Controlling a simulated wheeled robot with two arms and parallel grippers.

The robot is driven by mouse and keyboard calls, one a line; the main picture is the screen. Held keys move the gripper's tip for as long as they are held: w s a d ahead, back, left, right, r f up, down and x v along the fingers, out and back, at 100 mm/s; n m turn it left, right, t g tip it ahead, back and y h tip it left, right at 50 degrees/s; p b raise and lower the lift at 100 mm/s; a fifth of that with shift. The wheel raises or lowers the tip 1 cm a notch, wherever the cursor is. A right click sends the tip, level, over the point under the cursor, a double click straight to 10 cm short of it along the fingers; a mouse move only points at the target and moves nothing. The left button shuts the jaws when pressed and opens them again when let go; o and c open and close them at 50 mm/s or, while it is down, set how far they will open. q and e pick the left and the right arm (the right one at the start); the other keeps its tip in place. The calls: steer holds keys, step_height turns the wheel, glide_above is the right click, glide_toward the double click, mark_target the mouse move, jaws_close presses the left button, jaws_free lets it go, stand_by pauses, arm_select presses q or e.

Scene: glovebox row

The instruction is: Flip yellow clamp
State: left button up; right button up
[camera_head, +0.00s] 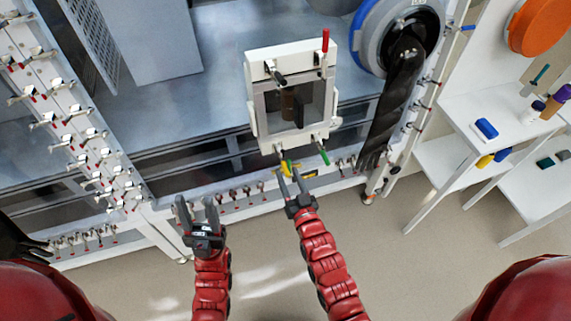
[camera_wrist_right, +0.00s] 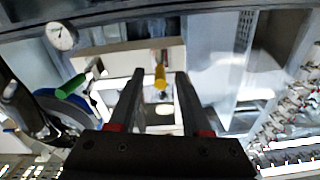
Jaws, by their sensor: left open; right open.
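The yellow clamp's handle (camera_wrist_right: 160,76) shows in the right wrist view, between and just beyond the two fingertips. In the head view the yellow clamp (camera_head: 286,169) is small at the lower edge of the white hatch frame (camera_head: 252,105), partly hidden by my right gripper. My right gripper (camera_head: 290,178) is open and empty, with its tips close to the clamp; whether they touch it I cannot tell. My left gripper (camera_head: 197,204) is open and empty, lower left, away from the hatch.
A green-handled clamp (camera_head: 322,152) sits right of the yellow one and shows in the right wrist view (camera_wrist_right: 70,87). A red-handled clamp (camera_head: 326,41) is at the hatch's top right. A blue-rimmed round port (camera_head: 362,30) stands beside it. White shelves (camera_head: 480,105) are at right.

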mark_target(284, 166)
steer(key=shift+p+x, duration=0.3)
steer(key=shift+x, duration=1.05)
jaws_close()
stand_by(0.5)
